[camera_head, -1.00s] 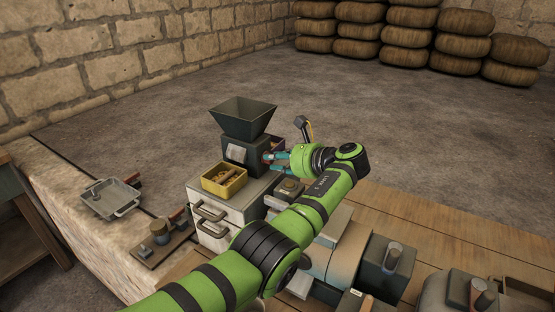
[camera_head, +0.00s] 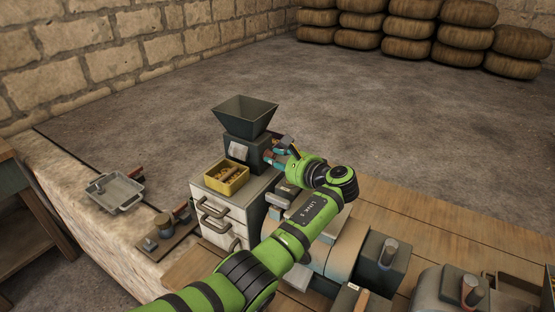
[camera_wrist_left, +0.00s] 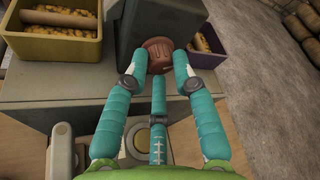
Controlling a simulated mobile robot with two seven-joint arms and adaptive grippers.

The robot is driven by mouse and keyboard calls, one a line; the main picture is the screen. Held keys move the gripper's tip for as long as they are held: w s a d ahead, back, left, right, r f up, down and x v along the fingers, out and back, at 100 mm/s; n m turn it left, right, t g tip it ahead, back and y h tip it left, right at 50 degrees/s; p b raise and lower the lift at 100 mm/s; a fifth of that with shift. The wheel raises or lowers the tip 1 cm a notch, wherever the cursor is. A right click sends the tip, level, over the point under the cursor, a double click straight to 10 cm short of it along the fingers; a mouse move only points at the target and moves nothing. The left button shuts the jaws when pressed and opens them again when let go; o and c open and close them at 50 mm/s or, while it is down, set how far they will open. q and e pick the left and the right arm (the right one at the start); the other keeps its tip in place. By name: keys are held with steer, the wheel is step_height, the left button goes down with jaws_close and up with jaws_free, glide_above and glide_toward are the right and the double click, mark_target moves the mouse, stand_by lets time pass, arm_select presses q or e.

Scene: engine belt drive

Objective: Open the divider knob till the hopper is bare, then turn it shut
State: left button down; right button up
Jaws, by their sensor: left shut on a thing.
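The dark hopper (camera_head: 245,116) stands on a dark divider block (camera_head: 238,151) on a grey-white drawer cabinet (camera_head: 226,209). Its inside is too dark to show what it holds. The round red-brown divider knob (camera_wrist_left: 158,49) is on the block's side in the left wrist view. My left gripper (camera_head: 274,155) has its teal fingers shut around the knob; they also show in the left wrist view (camera_wrist_left: 158,72). A yellow bin (camera_wrist_left: 55,48) and a purple bin (camera_wrist_left: 214,61) flank the block, both with yellow-orange pieces inside. My right gripper is out of view.
A metal tray (camera_head: 118,195) and a wooden board with a fitting (camera_head: 163,232) lie on the stone ledge at left. Machine parts with a grey block (camera_head: 381,268) crowd the bench at right. Stacked sacks (camera_head: 412,38) stand far behind on open floor.

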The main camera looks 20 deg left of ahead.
arm_select(q)
steer(key=shift+d+f, duration=0.1)
stand_by(0.4)
steer(key=c, duration=1.3)
jaws_free()
steer(key=shift+o, duration=1.3)
steer(key=shift+w, duration=0.15)
steer(key=v, duration=1.2)
steer(key=shift+f, duration=0.15)
